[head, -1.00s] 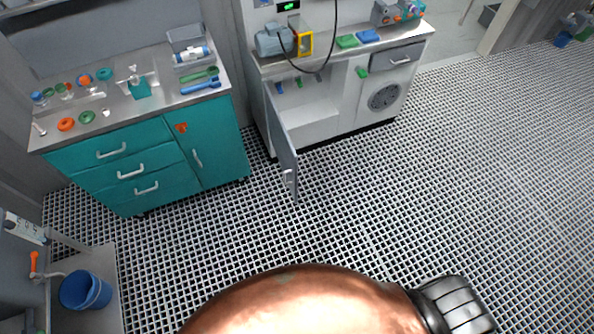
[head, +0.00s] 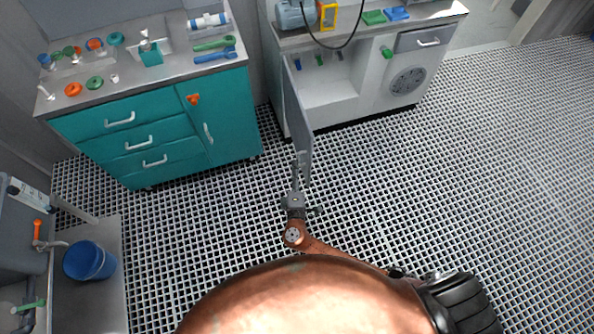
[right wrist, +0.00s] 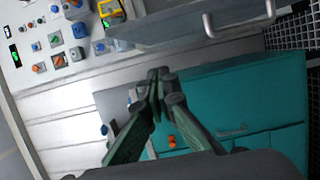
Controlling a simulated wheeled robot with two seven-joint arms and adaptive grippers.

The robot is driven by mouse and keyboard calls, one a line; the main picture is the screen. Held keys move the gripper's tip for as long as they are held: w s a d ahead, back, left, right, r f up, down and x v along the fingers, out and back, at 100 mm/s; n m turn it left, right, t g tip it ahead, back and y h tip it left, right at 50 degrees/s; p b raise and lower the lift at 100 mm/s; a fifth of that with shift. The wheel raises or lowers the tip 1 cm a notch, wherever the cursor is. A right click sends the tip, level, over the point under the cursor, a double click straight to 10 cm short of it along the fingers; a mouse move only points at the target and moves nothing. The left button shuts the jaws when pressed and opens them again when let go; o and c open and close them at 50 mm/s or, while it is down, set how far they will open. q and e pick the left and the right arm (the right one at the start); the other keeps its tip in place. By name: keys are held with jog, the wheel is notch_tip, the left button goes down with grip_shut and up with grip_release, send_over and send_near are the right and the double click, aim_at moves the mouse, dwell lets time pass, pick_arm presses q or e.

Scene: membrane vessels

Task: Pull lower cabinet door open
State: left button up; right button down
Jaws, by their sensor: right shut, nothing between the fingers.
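The lower cabinet door (head: 299,122) of the white unit stands swung open into the room in the head view, seen nearly edge-on. In the right wrist view the door panel (right wrist: 165,27) crosses the top, with its bar handle (right wrist: 240,28) at the upper right. My right gripper (head: 300,160) overlaps the door's free edge in the head view and hides the handle there. In the right wrist view its fingers (right wrist: 159,80) are shut and empty, apart from the handle. My left gripper is not in view.
The open cabinet's interior (head: 325,88) shows beside the door. A teal cabinet (head: 228,120) with drawers stands to the left. A blue bucket (head: 90,260) is at the lower left. The grid floor (head: 400,190) on the right is clear.

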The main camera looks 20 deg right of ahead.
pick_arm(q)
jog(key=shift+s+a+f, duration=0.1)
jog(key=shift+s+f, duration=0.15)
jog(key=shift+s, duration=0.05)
pick_arm(e)
jog(key=w+d, duration=0.5)
jog(key=shift+w+d, duration=0.3)
jog(key=shift+d, duration=0.05)
jog(key=shift+f, duration=0.1)
